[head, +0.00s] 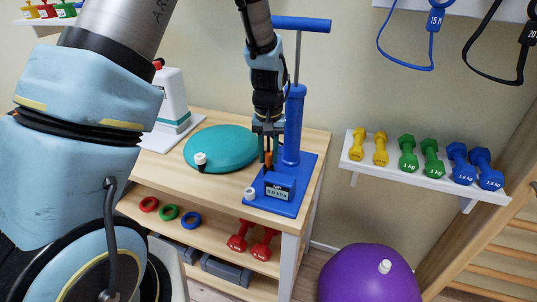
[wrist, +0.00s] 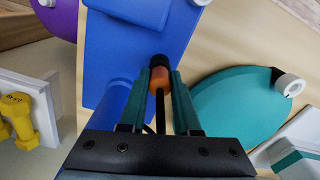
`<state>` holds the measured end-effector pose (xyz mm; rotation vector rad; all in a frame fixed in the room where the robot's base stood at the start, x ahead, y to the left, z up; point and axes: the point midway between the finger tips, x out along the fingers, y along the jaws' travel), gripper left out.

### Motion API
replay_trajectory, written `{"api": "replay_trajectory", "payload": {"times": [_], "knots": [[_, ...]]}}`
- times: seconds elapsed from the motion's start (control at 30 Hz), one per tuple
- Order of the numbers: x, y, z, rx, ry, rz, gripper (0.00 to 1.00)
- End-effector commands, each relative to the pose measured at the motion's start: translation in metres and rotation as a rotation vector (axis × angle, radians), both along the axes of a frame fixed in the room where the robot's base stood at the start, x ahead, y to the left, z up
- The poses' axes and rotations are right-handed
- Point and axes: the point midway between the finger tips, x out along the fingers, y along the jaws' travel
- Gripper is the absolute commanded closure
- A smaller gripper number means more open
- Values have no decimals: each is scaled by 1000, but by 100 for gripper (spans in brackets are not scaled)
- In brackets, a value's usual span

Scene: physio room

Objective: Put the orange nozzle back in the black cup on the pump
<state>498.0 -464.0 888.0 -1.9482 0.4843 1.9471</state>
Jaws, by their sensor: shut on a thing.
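The blue pump stands on the wooden bench, with its base (head: 300,185), upright cylinder (head: 293,125) and T-handle; its blue base also shows in the wrist view (wrist: 115,60). My gripper (head: 268,157) points down over the base, left of the cylinder. In the wrist view my gripper (wrist: 160,76) is shut on the orange nozzle (wrist: 158,80), whose thin black stem runs back between the fingers. The nozzle also shows small in the head view (head: 268,160). A black round part, apparently the cup (wrist: 159,60), meets the nozzle's far end. I cannot tell whether the nozzle sits inside it.
A blue gauge box (head: 280,188) is on the pump base, close in front of my gripper. A teal disc (head: 222,147) with a white-capped valve lies left. A dumbbell shelf (head: 420,172) hangs right. A purple ball (head: 370,275) is on the floor.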

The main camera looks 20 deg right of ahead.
Motion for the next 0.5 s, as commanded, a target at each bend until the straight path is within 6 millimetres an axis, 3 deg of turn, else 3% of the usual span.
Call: {"api": "replay_trajectory", "payload": {"times": [0.47, 0.5], "knots": [[0, 0, -7, 0, 0, 0, 100], [0, 0, -7, 0, 0, 0, 68]]}}
